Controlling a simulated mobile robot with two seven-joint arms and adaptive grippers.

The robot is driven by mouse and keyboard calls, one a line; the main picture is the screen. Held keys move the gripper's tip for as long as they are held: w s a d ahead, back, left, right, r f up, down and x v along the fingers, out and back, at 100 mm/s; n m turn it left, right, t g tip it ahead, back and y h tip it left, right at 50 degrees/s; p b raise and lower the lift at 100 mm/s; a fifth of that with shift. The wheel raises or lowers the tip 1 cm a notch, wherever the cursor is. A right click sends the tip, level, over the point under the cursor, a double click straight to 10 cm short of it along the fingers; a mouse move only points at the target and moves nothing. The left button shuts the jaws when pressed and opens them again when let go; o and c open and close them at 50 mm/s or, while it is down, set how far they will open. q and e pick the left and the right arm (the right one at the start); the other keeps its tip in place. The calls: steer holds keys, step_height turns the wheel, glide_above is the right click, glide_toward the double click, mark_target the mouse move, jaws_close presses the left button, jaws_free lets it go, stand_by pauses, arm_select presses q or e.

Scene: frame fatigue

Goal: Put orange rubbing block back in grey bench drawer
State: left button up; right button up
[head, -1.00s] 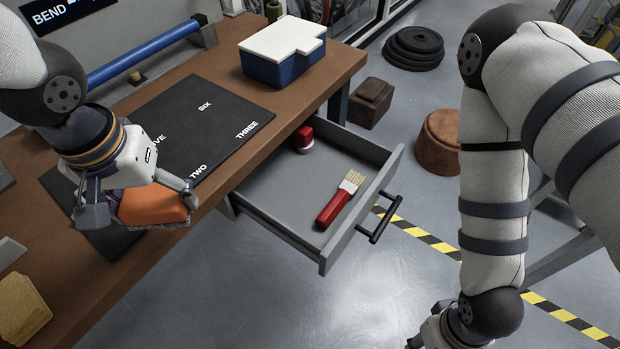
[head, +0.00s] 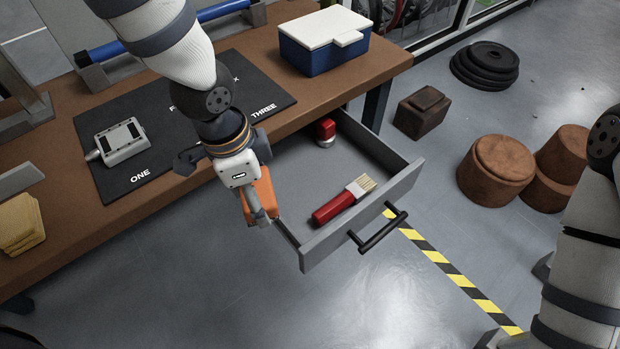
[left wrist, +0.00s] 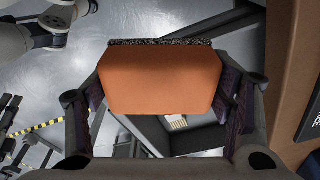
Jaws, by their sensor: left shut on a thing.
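The orange rubbing block (head: 263,194) is gripped between the fingers of my left gripper (head: 228,190). In the left wrist view the block (left wrist: 161,78) fills the space between both fingers, with a dark rough layer along its far edge. The block is in the air at the left side of the open grey bench drawer (head: 318,252); whether it is over the drawer's inside or its side wall I cannot tell. The drawer holds a red-handled brush (head: 335,207) and a small red object (head: 326,131). My right arm shows at the right edge, its gripper out of frame.
A black mat (head: 170,115) with a grey metal device (head: 120,142) lies on the brown bench. A blue box with a white lid (head: 322,50) stands at the back. Yellow sponges (head: 20,222) lie at the left. The drawer's middle floor is clear.

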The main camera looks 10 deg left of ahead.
arm_select(q)
steer(key=w+d+f+b, duration=0.1)
steer(key=w+d+f, duration=0.1)
steer(key=w+f, duration=0.25)
steer(key=b, duration=0.2)
glide_above(299, 197)
steer(key=f, duration=0.4)
steer(key=shift+s+a+f, duration=0.1)
steer(key=shift+s+a, duration=0.1)
step_height(299, 197, down, 3)
steer(key=shift+w+f, duration=0.15)
steer(key=shift+f, duration=0.05)
steer(key=shift+r, duration=0.15)
arm_select(e)
steer(key=shift+g, duration=0.8)
steer(key=s+f, duration=0.4)
steer(key=shift+f, duration=0.1)
steer(key=shift+s, duration=0.1)
arm_select(q)
steer(key=o, duration=1.2)
steer(key=shift+f, duration=0.2)
steer(key=shift+r, duration=0.1)
